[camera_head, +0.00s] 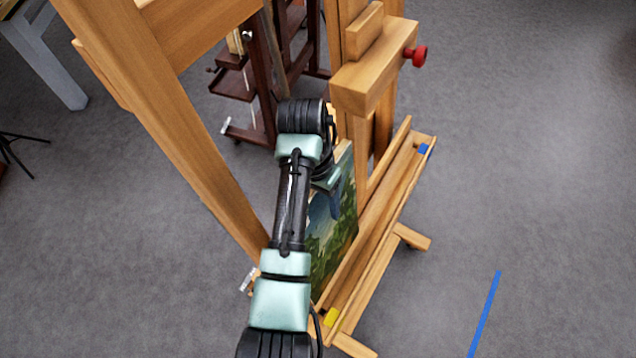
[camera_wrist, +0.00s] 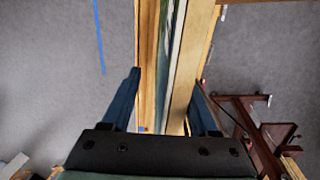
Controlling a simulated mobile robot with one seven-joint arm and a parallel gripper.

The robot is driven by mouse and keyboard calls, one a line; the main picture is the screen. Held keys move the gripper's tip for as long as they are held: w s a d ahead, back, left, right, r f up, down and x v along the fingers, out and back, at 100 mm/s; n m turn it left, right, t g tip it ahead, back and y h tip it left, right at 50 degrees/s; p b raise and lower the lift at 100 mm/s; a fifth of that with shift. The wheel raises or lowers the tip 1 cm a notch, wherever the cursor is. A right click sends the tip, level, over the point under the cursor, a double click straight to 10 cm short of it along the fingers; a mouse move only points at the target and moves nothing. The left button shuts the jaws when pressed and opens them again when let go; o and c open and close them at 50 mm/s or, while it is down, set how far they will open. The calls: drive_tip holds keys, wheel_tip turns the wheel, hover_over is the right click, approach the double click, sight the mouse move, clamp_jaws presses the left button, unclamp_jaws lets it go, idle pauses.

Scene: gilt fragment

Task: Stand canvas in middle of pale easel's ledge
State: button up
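The canvas (camera_head: 338,225), painted in greens and blue, stands upright beside or on the ledge (camera_head: 385,205) of the pale easel (camera_head: 370,85), toward the ledge's yellow-marked end. My arm partly covers it, and I cannot tell whether its lower edge rests on the ledge. In the wrist view the canvas (camera_wrist: 176,35) shows nearly edge-on beside pale wood strips. My gripper (camera_wrist: 163,95) is open, its two blue fingers on either side of the canvas and wood, with gaps visible. In the head view my gripper (camera_head: 334,195) is at the canvas's upper part, mostly hidden.
Blue (camera_head: 425,149) and yellow (camera_head: 332,318) marks lie near the ledge's ends. A wooden clamp block with a red knob (camera_head: 416,56) sits above. A pale wooden post (camera_head: 175,125) stands left of my arm, dark easels (camera_head: 262,80) behind. Floor at right is clear except blue tape (camera_head: 484,315).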

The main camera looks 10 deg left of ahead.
drive_tip(key=r, duration=0.2)
drive_tip(key=r+p, duration=0.1)
drive_tip(key=r, duration=0.1)
drive_tip(key=a+r, duration=0.1)
drive_tip(key=r, duration=0.1)
drive_tip(key=shift+w, duration=0.25)
drive_tip(key=shift+s+r+p, duration=0.1)
drive_tip(key=shift+r+p, duration=0.25)
drive_tip(key=shift+r, duration=0.05)
drive_tip(key=shift+a+r, duration=0.15)
drive_tip(key=shift+r, duration=0.65)
drive_tip(key=shift+a+r, duration=0.15)
drive_tip(key=shift+r, duration=1.55)
